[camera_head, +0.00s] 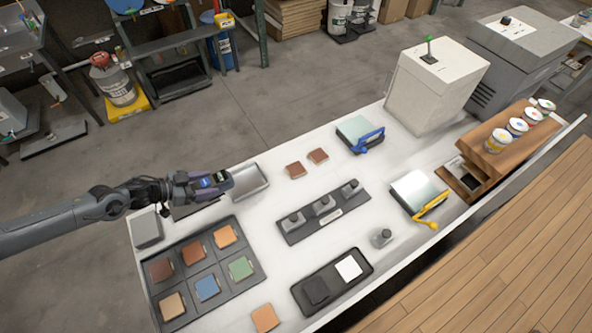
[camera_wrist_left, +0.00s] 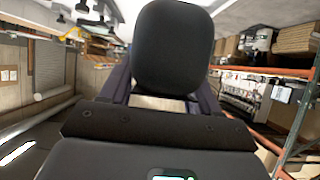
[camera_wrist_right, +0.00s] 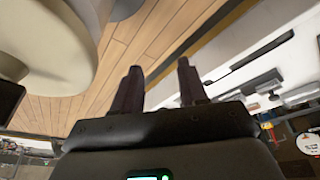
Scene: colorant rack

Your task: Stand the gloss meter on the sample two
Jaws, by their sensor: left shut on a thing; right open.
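My left gripper (camera_head: 211,183) is shut on a dark, rounded block, which I take to be the gloss meter (camera_wrist_left: 173,48). In the head view it is held above the left back edge of the table, beside a metal tray; the fingers partly hide it. Colored sample tiles lie in a dark sectioned tray (camera_head: 207,246): brown (camera_head: 162,270), red-brown (camera_head: 193,253), orange (camera_head: 225,236), tan (camera_head: 173,305), blue (camera_head: 207,287) and green (camera_head: 241,268). I cannot tell which is sample two. My right gripper (camera_wrist_right: 160,90) is open and empty, outside the head view.
Loose tiles (camera_head: 295,170) lie at the table's middle and a tan one (camera_head: 265,317) at the front. A grey holder (camera_head: 323,211) with several knobbed pieces and a black-and-white tile tray (camera_head: 332,282) stand right of the sample tray. A grey block (camera_head: 146,229) sits behind it.

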